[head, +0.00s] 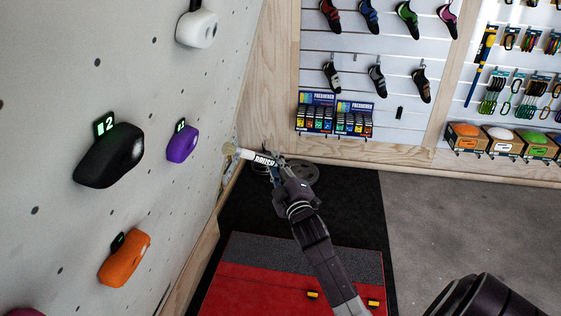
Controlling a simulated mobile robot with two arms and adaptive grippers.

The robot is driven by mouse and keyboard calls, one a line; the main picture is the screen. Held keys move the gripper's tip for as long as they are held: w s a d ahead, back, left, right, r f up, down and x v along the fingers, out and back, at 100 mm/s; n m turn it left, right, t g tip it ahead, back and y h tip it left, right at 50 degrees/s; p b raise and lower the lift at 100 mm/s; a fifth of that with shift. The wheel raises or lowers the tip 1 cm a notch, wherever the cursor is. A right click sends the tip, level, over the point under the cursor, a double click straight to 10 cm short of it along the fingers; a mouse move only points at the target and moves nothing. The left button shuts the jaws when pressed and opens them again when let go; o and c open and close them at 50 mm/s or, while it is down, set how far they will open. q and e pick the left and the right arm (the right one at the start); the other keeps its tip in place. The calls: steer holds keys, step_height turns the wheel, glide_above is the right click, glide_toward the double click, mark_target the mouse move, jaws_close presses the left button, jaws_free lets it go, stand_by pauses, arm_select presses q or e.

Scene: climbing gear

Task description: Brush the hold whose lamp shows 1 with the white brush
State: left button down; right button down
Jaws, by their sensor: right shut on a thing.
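My right gripper (277,170) is shut on the white brush (263,159). The brush points left toward the climbing wall, with its pale head (230,150) right of the purple hold and apart from it in the picture. The purple hold (182,145) has a small lit lamp (180,126), too small to read surely. The black hold (110,158) has a green-lit lamp (105,123) that seems to show 2. The orange hold (124,259) has a dark lamp (118,241) with no clear digit. My left gripper is out of view.
A white hold (197,28) is higher on the grey wall (50,95). A red and grey mat (255,275) lies on the floor below.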

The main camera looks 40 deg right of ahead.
steer(key=shift+w+a+r+b, duration=0.1)
steer(key=shift+w+a+r, duration=0.2)
steer(key=shift+w+a, duration=0.35)
steer(key=shift+w+a+r+b, duration=0.1)
steer(key=shift+w+a+r, duration=0.2)
steer(key=shift+w+a, duration=0.3)
steer(key=shift+w+a+r+b, duration=0.1)
steer(key=shift+w+a+r, duration=0.2)
steer(key=shift+w+a, duration=0.35)
steer(key=shift+w+a+r, duration=0.2)
steer(key=shift+w, duration=0.3)
